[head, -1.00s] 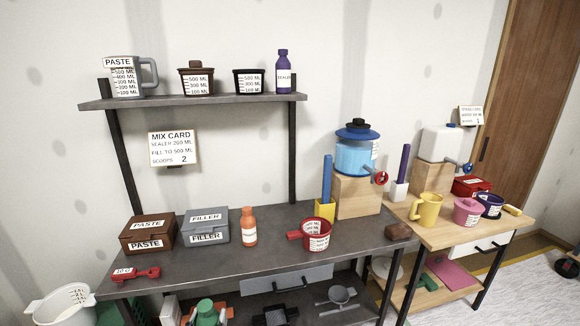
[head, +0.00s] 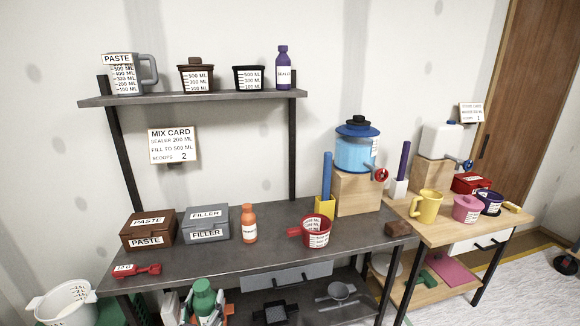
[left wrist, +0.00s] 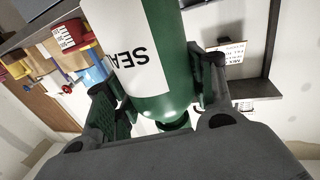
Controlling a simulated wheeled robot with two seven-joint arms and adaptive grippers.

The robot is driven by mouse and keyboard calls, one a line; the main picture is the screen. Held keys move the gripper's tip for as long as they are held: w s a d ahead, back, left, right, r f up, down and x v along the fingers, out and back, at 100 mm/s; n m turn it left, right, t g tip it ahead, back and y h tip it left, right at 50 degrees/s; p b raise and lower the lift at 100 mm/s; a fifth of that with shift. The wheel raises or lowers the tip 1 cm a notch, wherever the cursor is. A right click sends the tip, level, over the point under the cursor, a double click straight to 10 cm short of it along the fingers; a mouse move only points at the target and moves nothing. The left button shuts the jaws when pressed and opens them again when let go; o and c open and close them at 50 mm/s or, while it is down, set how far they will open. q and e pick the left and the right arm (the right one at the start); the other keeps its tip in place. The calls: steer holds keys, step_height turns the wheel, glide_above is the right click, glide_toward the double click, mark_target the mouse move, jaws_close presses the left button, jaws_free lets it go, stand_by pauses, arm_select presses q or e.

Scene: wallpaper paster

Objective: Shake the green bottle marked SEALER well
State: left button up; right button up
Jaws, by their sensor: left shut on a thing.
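The green bottle (head: 204,297) shows at the bottom edge of the head view, in front of the dark workbench. It also fills the middle of the left wrist view (left wrist: 178,70), where its white label reads "SEA" with the rest out of sight. My left gripper (head: 206,318) is shut on the bottle, with one finger on each side of it. The gripper's fingers also show in the left wrist view (left wrist: 160,95). The bottle looks about upright in the head view. My right gripper is not in view.
The dark workbench (head: 265,245) holds a paste box (head: 148,228), a filler box (head: 206,224), an orange bottle (head: 249,224) and a red measuring cup (head: 317,231). A purple bottle (head: 283,68) stands on the shelf above. A white bucket (head: 65,305) is at the lower left.

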arm_select(q)
step_height(320, 180, down, 9)
steer(key=shift+r, duration=0.1)
steer(key=o, duration=1)
steer(key=shift+c, duration=0.2)
steer(key=c, duration=0.8)
step_height(320, 180, up, 9)
steer(key=shift+r, duration=0.1)
step_height(320, 180, down, 9)
steer(key=shift+f, duration=0.15)
steer(key=shift+r, duration=4.6)
step_height(320, 180, down, 9)
steer(key=shift+f, duration=0.1)
